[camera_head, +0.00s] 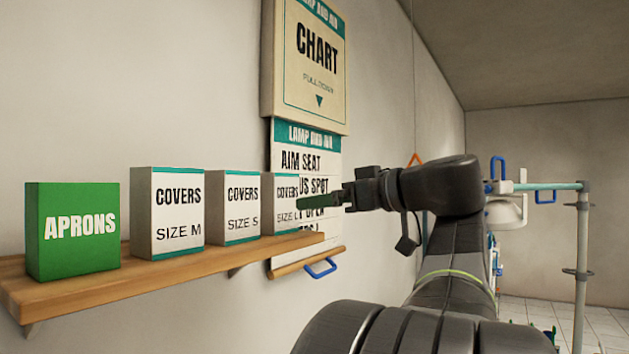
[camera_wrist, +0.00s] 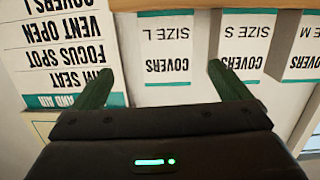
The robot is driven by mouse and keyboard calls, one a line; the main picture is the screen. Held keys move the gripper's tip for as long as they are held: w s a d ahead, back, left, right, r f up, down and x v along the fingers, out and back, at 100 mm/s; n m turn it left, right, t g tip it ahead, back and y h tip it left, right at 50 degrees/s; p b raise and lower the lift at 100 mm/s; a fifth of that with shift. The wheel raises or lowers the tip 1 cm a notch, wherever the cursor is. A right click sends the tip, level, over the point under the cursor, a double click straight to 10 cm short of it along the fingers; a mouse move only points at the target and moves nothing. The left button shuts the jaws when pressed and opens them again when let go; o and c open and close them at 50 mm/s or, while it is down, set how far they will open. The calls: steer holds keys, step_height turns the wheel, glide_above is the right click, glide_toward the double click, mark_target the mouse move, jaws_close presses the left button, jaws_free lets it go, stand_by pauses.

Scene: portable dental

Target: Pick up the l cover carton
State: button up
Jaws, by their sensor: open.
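The size L covers carton (camera_head: 282,205) is white with teal edges and black lettering. It stands at the far right end of the wooden shelf in the head view, partly hidden by my gripper. In the wrist view this carton (camera_wrist: 168,50) appears upside down, between and beyond my fingertips. My gripper (camera_head: 318,201) is open, with its green fingers pointing left at the carton. In the wrist view the open gripper (camera_wrist: 158,78) has one finger to each side of the carton's face. Whether the fingers reach past its front face I cannot tell.
The size S carton (camera_head: 240,206) stands close beside it, then the size M carton (camera_head: 168,212) and a green aprons box (camera_head: 73,230) on the shelf (camera_head: 150,276). A chart with a pull-down sheet (camera_head: 310,55) hangs on the wall behind. A pole frame (camera_head: 581,250) stands at right.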

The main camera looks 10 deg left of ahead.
mark_target(269, 209)
steer(key=shift+g, duration=0.6)
steer(key=p+x, duration=0.2)
steer(key=x, duration=1.2)
steer(key=shift+s, duration=0.15)
steer(key=shift+h, duration=0.3)
steer(key=c, duration=1.1)
